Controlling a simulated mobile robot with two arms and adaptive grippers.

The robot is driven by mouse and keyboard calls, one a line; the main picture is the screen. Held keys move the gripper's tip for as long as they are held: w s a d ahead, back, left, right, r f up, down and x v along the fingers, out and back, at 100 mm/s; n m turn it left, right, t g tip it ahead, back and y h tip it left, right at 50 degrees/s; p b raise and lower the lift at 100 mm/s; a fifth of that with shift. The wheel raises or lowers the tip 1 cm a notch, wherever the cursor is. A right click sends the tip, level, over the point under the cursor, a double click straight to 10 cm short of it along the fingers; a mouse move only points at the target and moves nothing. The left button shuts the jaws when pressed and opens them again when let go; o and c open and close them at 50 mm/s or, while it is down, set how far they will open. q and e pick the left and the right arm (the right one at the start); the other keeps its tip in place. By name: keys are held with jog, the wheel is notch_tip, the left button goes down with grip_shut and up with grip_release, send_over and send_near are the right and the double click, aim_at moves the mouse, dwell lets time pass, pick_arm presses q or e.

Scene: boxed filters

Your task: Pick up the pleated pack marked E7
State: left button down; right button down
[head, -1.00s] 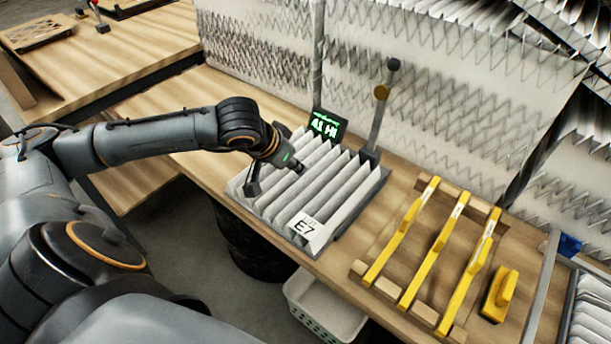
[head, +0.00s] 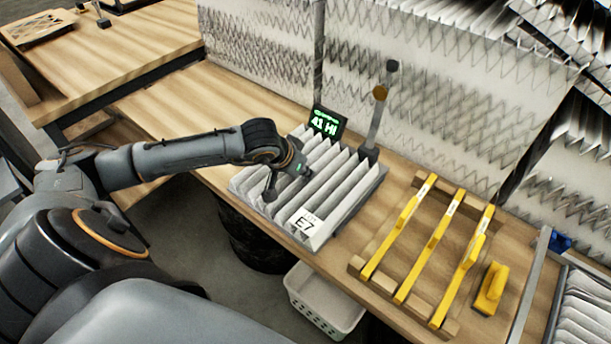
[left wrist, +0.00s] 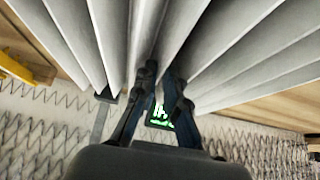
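The pleated pack (head: 346,200) is a grey-white block of upright folds on the wooden bench, with a white label marked E7 (head: 306,223) at its near end. My left gripper (head: 288,183) is over the far-left part of the pack, its two dark fingers apart and pointing down at the folds. In the left wrist view the fingers (left wrist: 160,75) reach toward the pleats (left wrist: 243,45) with a gap between them. I cannot tell whether the tips touch the folds. My right gripper is not in view.
A small green-lit display (head: 326,122) and an upright post (head: 377,118) stand just behind the pack. A rack with yellow bars (head: 431,246) and a yellow handled piece (head: 491,288) lie to the right. A white basket (head: 325,300) is below the bench edge.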

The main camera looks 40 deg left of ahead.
aim_at(310, 167)
pick_arm(q)
jog(key=shift+r, duration=0.15)
jog(key=shift+r+b, duration=0.25)
jog(key=shift+b, duration=0.1)
notch_tip(310, 167, up, 2)
jog(key=shift+r+b, duration=0.1)
jog(key=shift+b, duration=0.85)
jog(key=s+a+r+b, duration=0.2)
jog(key=s+r, duration=0.3)
jog(key=s, duration=0.1)
jog(key=s+a+r+b, duration=0.2)
jog(key=s+r, duration=0.3)
jog(key=s, duration=0.2)
jog(key=shift+s+a, duration=0.15)
jog(key=shift+a, duration=0.1)
